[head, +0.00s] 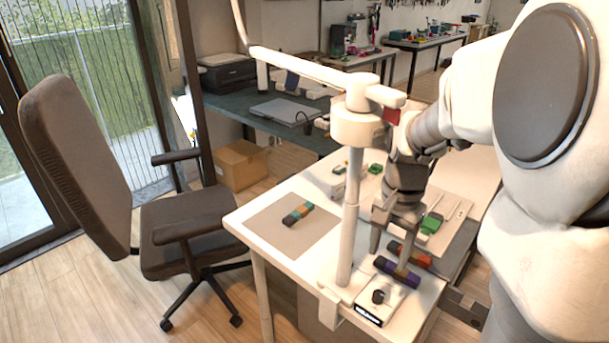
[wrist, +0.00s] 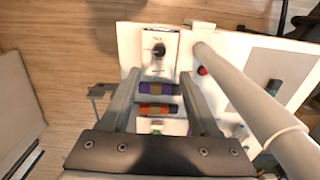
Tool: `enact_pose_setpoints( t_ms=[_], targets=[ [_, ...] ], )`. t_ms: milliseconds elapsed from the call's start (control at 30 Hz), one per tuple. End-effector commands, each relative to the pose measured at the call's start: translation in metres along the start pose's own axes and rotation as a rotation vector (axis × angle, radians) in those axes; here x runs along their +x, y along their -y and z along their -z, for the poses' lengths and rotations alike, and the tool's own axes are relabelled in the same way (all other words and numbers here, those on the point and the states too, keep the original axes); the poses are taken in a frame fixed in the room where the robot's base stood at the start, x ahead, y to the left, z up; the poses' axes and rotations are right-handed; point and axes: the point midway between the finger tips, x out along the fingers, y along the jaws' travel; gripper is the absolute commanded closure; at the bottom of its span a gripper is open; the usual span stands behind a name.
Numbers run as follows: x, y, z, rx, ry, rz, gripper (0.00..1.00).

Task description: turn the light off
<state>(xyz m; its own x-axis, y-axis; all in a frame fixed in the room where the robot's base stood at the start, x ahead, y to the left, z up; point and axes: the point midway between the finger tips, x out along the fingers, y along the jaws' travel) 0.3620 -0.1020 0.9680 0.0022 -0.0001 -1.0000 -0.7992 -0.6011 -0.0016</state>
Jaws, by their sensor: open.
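A white post (head: 350,225) stands at the table's front edge and carries a long white arm (head: 300,67); in the wrist view the post (wrist: 250,98) runs diagonally on the right. Whether it is lit I cannot tell. A white box with a black knob (head: 378,296) sits at the front corner; the knob (wrist: 159,50) also shows beyond my fingertips in the wrist view. A small red round part (wrist: 202,71) shows beside the post. My gripper (head: 389,252) is open and empty, pointing down above the blocks, behind the knob box; its fingers (wrist: 158,78) are spread apart.
A purple block (wrist: 157,88) and an orange-red block (wrist: 155,110) lie between my fingers in the wrist picture, below them. A grey mat (head: 275,238) holds a multicoloured block (head: 297,213). An office chair (head: 190,220) stands left of the white table (head: 240,222).

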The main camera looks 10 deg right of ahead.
Motion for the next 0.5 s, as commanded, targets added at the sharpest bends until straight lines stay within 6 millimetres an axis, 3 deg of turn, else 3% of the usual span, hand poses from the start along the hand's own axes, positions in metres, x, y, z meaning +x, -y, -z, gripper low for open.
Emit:
enact_pose_setpoints(
  t_ms=[167, 500],
  targets=[
    [0.018, -0.001, 0.001, 0.008, 0.004, -0.005, 0.38],
    [0.086, -0.001, 0.0, 0.007, 0.006, -0.006, 0.38]
  ],
)
